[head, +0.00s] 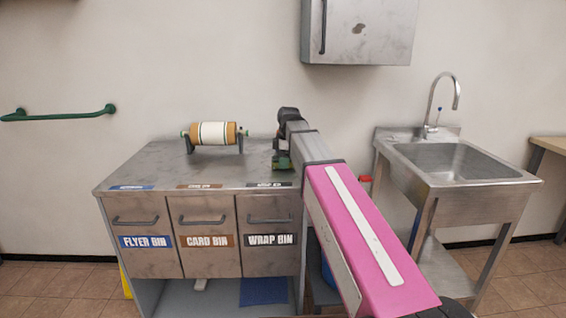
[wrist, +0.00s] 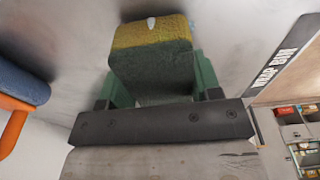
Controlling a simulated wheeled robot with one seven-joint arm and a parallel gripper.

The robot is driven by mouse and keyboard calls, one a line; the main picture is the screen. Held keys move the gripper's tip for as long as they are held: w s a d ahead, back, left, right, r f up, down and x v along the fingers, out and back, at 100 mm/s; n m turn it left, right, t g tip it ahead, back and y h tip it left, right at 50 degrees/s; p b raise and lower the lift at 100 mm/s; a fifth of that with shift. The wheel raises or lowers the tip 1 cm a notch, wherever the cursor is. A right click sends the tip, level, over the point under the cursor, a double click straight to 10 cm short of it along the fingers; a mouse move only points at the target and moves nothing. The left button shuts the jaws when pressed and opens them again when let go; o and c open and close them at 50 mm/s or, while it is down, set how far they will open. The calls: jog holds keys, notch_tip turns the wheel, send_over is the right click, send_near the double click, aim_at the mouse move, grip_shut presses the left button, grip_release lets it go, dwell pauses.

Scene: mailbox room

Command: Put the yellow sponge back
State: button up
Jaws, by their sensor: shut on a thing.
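The yellow sponge (wrist: 152,35) shows in the wrist view as a block with a yellow band and a dark green part. A small white spot is on the yellow band. My gripper (wrist: 158,82) is shut on it, with a green finger on each side. In the head view my gripper (head: 282,162) is over the right part of the metal counter top (head: 160,165), behind the WRAP BIN label. The sponge is hard to make out there. I cannot tell whether it touches the counter.
A striped roll on a stand (head: 214,133) is on the counter, left of my gripper. Below are flyer, card and wrap bins (head: 270,222). A metal sink (head: 450,165) stands right; a wall cabinet (head: 360,30) hangs above. A blue and orange object (wrist: 22,88) is at the wrist view's left.

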jog(key=shift+f, duration=0.25)
jog(key=o, duration=0.8)
jog(key=shift+o, duration=0.2)
notch_tip(320, 180, up, 12)
jog(key=d, duration=0.1)
jog(key=shift+d, duration=0.2)
